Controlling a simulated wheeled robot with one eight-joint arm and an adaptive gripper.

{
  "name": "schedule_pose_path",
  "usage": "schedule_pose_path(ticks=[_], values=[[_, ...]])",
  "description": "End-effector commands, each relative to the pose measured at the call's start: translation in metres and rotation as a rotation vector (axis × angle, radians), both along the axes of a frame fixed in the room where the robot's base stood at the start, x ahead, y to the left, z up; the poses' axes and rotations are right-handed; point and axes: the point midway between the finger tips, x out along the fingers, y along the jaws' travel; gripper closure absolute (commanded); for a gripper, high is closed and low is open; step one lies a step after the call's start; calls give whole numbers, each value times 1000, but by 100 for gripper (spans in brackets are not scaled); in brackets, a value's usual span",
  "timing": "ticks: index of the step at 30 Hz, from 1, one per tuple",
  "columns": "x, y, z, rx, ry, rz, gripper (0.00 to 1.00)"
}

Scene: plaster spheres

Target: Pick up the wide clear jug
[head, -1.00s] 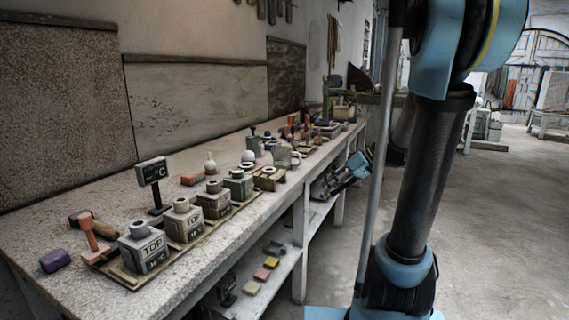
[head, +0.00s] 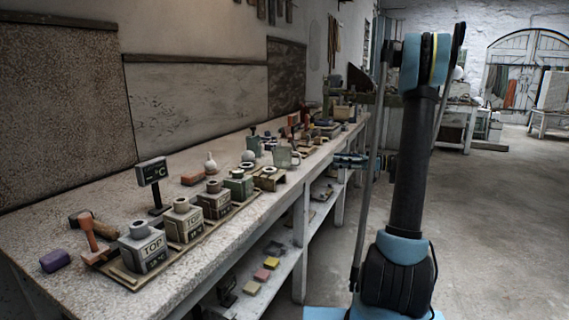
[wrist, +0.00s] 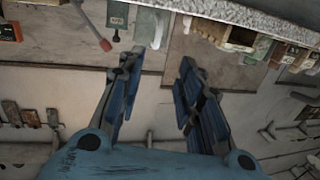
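The wide clear jug (head: 283,158) stands upright near the front edge of the long workbench, about halfway along it, looking pale and see-through with a greenish tint. My gripper (head: 343,160) is in the head view to the right of the jug, past the bench's front edge and apart from it. My arm partly hides its rear. In the wrist view my gripper (wrist: 170,65) has its two blue-grey fingers spread with nothing between them. I cannot surely make out the jug in the wrist view.
The workbench (head: 95,190) carries several plaster moulds, a white sphere (head: 248,156), a white bottle (head: 210,162) and a sign on a stand (head: 152,173). Moulds and tools crowd around the jug. A lower shelf (head: 262,290) holds coloured blocks.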

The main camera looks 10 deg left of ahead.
Motion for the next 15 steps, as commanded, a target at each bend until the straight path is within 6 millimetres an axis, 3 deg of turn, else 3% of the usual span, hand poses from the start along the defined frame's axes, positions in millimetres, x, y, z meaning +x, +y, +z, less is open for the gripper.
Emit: schedule_pose_path(ticks=[5,15], values=[[5,0,-1,23,-36,3,67],[13,51,-1,24,-37,5,67]])
